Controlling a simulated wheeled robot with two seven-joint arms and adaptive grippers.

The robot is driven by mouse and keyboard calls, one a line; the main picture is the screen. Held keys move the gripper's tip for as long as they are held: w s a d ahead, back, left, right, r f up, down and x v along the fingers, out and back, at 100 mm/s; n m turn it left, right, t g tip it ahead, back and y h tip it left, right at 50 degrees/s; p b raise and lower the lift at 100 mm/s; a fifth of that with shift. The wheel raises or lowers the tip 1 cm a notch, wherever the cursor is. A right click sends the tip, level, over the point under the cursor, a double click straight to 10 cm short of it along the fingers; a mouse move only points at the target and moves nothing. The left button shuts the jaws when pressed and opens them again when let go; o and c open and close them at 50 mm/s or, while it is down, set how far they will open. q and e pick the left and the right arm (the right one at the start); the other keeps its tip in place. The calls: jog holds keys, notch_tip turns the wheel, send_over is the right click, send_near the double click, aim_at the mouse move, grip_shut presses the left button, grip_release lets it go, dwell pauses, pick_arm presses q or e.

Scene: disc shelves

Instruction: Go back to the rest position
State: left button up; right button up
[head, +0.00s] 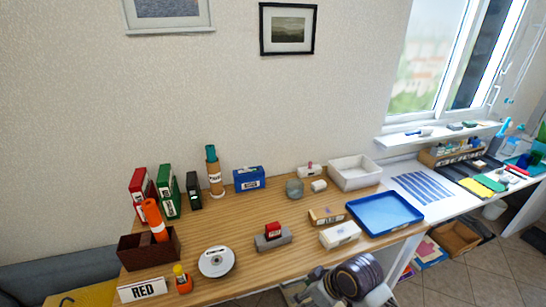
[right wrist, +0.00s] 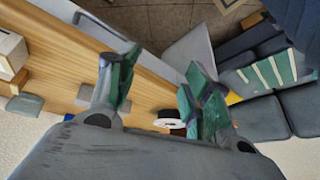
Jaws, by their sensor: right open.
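My right gripper (right wrist: 157,88) is open, with its two green-padded fingers apart and nothing between them in the right wrist view. The wooden table (right wrist: 60,65) and the floor show beyond the fingers, and the table appears turned over in that view. In the head view, a dark, rounded part of my right arm (head: 357,278) shows low at the table's front edge, right of the middle. I cannot make out the fingertips clearly there. My left gripper is in neither view.
The air above the table is clear.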

jog(key=shift+s+d+f+m+h, duration=2.1)
jog(key=shift+s+d+m, duration=1.65)
jog(key=shift+d, duration=2.8)
jog(key=s+f+g, duration=0.1)
jog(key=s+f, duration=0.1)
jog(key=f, duration=1.5)
jog(key=s+f, duration=0.2)
jog(key=f, duration=1.5)
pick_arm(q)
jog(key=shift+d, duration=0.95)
pick_arm(e)
jog(key=s+d+f, duration=0.2)
jog(key=s+f, duration=0.7)
jog(key=s, duration=0.1)
jog(key=s+d+f+n+g, duration=0.1)
jog(key=s+d+f, duration=0.1)
jog(key=s+f, duration=0.7)
jog(key=shift+s+d+f, duration=0.35)
jog(key=shift+s+d, duration=0.05)
jog(key=shift+s, duration=0.75)
